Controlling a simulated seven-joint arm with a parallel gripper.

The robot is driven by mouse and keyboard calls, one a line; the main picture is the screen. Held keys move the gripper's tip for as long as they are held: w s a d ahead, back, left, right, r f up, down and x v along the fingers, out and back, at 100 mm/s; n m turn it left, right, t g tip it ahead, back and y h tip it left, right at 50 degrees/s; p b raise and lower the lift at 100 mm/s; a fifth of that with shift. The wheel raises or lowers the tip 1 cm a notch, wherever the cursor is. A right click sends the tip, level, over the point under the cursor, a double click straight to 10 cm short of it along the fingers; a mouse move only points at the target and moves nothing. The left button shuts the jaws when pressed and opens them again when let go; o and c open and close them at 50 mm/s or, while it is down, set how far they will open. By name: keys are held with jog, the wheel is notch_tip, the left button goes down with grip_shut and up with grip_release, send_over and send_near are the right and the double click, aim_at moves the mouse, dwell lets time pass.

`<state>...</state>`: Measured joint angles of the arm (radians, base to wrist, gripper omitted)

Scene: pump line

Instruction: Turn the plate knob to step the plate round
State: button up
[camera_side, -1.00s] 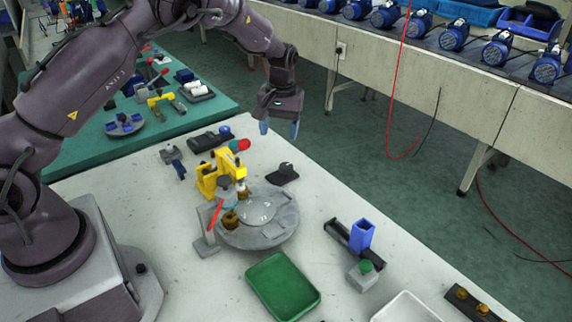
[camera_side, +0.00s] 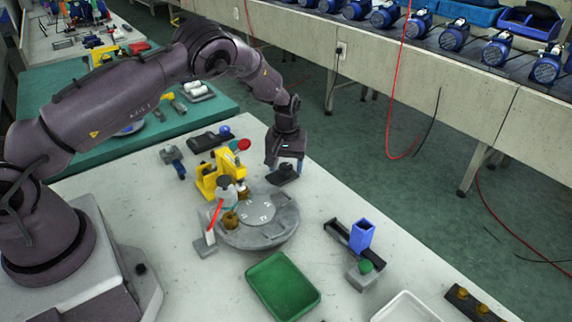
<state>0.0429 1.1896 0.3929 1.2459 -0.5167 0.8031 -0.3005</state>
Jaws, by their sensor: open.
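The round grey plate (camera_side: 285,222) lies on the white bench, with a lighter disc (camera_side: 257,212) at its middle. Brass parts (camera_side: 230,220) sit at its left side. A dark round cap (camera_side: 224,182) tops a pale upright piece at the plate's left edge; I cannot tell whether it is the plate knob. My gripper (camera_side: 285,168) points down just behind the plate, with its fingers apart and nothing seen between them. It is over or close to a flat black piece (camera_side: 284,180), which it partly hides; contact cannot be told.
A yellow press (camera_side: 207,180) with a red ball stands behind the plate's left side, left of my gripper. A red lever (camera_side: 215,214) rises at the plate's left. A green tray (camera_side: 283,287) lies in front; a blue square holder (camera_side: 362,235) stands to the right.

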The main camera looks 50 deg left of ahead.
jog(key=shift+f, duration=0.15)
jog(key=c, duration=0.9)
jog(key=shift+n, duration=0.3)
jog(key=n, duration=0.3)
jog(key=shift+n, duration=0.4)
jog(key=n, duration=0.4)
jog(key=shift+n, duration=0.3)
jog(key=n, duration=0.8)
jog(key=shift+n, duration=0.3)
